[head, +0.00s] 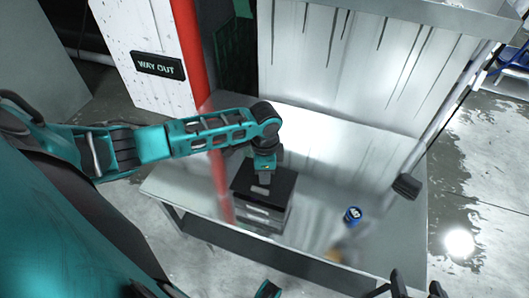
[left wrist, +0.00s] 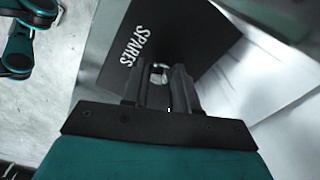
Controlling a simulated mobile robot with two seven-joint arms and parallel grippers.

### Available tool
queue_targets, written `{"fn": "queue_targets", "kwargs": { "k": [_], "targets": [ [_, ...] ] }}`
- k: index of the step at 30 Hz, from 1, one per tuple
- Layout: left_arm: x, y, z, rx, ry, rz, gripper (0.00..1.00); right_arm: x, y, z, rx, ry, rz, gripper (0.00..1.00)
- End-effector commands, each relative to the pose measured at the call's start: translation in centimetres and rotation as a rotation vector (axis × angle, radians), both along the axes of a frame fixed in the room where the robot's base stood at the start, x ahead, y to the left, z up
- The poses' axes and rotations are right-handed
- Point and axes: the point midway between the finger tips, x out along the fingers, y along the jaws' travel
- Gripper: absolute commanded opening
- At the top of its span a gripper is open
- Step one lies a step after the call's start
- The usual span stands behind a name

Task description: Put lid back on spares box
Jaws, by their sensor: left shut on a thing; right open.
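The black lid (head: 281,181) is over the grey spares box (head: 262,217), which stands on the metal bench. The lid looks level and lined up with the box; I cannot tell whether a small gap remains. In the left wrist view the lid (left wrist: 190,35) carries the white word SPARES and a small metal handle (left wrist: 159,68). My left gripper (head: 263,180) points down at the lid's middle and is shut on the handle; its fingers also show in the left wrist view (left wrist: 160,82). My right gripper (head: 418,287) is open at the bottom right edge, away from the box, partly cut off.
The metal bench (head: 315,205) has a blue can (head: 352,215) and a blurred yellowish item (head: 337,254) right of the box. A red post (head: 192,60) rises behind left. A metal back panel (head: 345,75) bounds the bench. The bench surface right of the box is mostly clear.

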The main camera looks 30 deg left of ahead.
Motion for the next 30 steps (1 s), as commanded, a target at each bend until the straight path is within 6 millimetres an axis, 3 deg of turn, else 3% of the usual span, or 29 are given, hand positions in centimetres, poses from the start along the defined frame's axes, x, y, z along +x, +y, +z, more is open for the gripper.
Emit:
{"fn": "queue_targets", "kwargs": {
  "k": [6,18,19,27,30],
  "targets": [
    [-0.1,-0.1,-3.6,-0.001,0.003,0.000,0.00,-0.2,-0.1,-1.7,-0.001,0.004,-0.001,0.73],
    [0.0,0.0,-4.0,-0.001,0.001,0.000,0.00,-0.3,0.1,-1.7,0.006,0.008,-0.006,0.73],
    [-0.1,0.0,-4.0,-0.001,0.001,0.000,0.29,-0.3,0.1,-1.7,0.006,0.007,-0.006,0.73],
    [-0.1,0.0,-4.0,-0.001,0.001,-0.001,0.54,-0.3,0.1,-1.7,0.008,0.006,-0.008,0.73],
    [-0.1,0.0,-4.0,-0.001,0.001,-0.001,0.54,-0.3,0.1,-1.7,0.008,0.006,-0.008,0.73]
  ]
}}
